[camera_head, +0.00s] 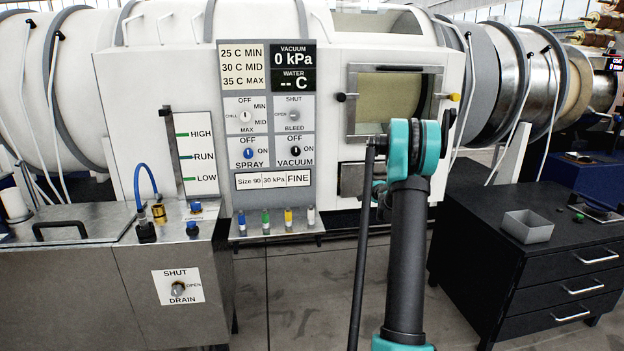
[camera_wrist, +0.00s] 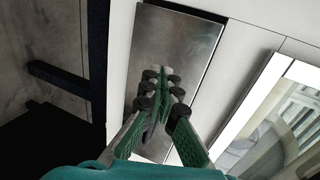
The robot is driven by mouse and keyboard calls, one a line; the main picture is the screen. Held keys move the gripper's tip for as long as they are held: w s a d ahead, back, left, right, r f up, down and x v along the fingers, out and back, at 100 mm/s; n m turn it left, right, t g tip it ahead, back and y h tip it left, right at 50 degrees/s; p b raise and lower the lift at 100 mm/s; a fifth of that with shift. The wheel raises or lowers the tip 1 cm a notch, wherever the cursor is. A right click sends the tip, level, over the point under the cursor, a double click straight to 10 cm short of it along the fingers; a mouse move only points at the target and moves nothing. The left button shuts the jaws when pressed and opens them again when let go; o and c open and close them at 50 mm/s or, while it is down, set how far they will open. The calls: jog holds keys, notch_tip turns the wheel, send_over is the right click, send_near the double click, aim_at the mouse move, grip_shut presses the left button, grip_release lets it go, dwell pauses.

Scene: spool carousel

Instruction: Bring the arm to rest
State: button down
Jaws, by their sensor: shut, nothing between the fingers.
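My arm rises in front of the machine in the head view, its black and teal links crossing the area right of the control panel. My gripper (camera_wrist: 162,88) shows in the wrist view with its green fingers together at the tips and nothing between them. Behind the fingertips is a plain metal plate (camera_wrist: 190,32) on the white machine front; I cannot tell whether they touch it. In the head view the gripper is mostly hidden behind my arm.
The control panel (camera_head: 267,130) with knobs and a window (camera_head: 407,92) are on the white machine. A small shelf (camera_head: 275,236) with several colored bottles sits below. A black drawer cabinet (camera_head: 480,235) with a grey tray (camera_head: 527,226) stands right. A steel tank (camera_head: 115,270) stands left.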

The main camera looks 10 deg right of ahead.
jog(key=s+a+r+n+g+y, duration=0.15)
jog(key=s+a+n+g, duration=0.55)
jog(key=s+a, duration=1.45)
jog(key=s+f+n+g, duration=0.1)
jog(key=s+f+n, duration=0.2)
jog(key=s, duration=0.9)
jog(key=s+a+f+n+g+h, duration=0.1)
jog(key=s+f+n, duration=0.3)
jog(key=s, duration=0.8)
jog(key=s+a+f+n+g, duration=0.1)
jog(key=s+f+n, duration=0.2)
jog(key=s, duration=0.9)
jog(key=shift+a+f+n, duration=0.25)
jog(key=shift+f+n, duration=0.15)
jog(key=shift+h, duration=0.25)
